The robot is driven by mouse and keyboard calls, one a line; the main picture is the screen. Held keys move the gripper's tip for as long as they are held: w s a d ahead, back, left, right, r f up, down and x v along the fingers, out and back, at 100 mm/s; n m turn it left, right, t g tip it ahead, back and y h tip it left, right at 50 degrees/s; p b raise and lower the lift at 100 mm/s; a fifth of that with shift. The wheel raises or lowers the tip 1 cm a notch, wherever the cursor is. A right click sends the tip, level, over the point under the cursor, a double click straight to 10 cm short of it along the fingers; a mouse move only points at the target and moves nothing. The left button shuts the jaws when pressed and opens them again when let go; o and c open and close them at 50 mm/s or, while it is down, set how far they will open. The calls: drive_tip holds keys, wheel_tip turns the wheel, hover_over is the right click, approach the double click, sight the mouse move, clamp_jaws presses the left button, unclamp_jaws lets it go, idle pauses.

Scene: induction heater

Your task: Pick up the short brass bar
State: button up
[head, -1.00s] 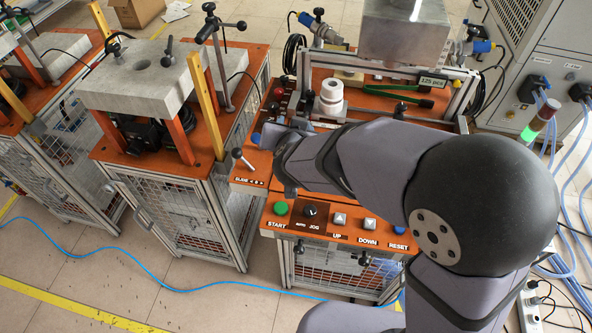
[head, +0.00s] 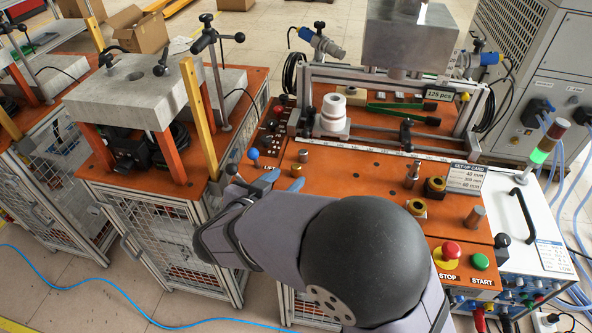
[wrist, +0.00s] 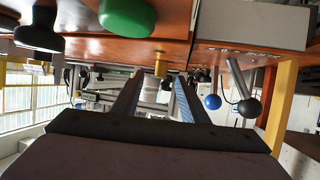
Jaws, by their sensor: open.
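In the head view, two small brass-coloured pieces, (head: 303,155) and (head: 296,170), stand on the left of the orange worktop; I cannot tell for sure which is the short brass bar. In the wrist view, which looks upside down, a short brass piece (wrist: 160,64) shows straight ahead, past my fingertips and roughly in line with the gap. My gripper (wrist: 159,82) is open, its two fingers apart with nothing visible between them. In the head view my arm hides most of the gripper.
The orange worktop (head: 350,180) also bears brass ring-like pieces (head: 437,186), a dark upright cylinder (head: 475,218) and a set-up card (head: 466,179). A white stacked cylinder (head: 333,112) and rails are behind. A green button (wrist: 127,15) shows close in the wrist view.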

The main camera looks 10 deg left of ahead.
sight(294, 171)
drive_tip(key=shift+x, duration=2.6)
drive_tip(key=shift+a+r, duration=0.1)
drive_tip(key=shift+r, duration=0.05)
clamp_jaws()
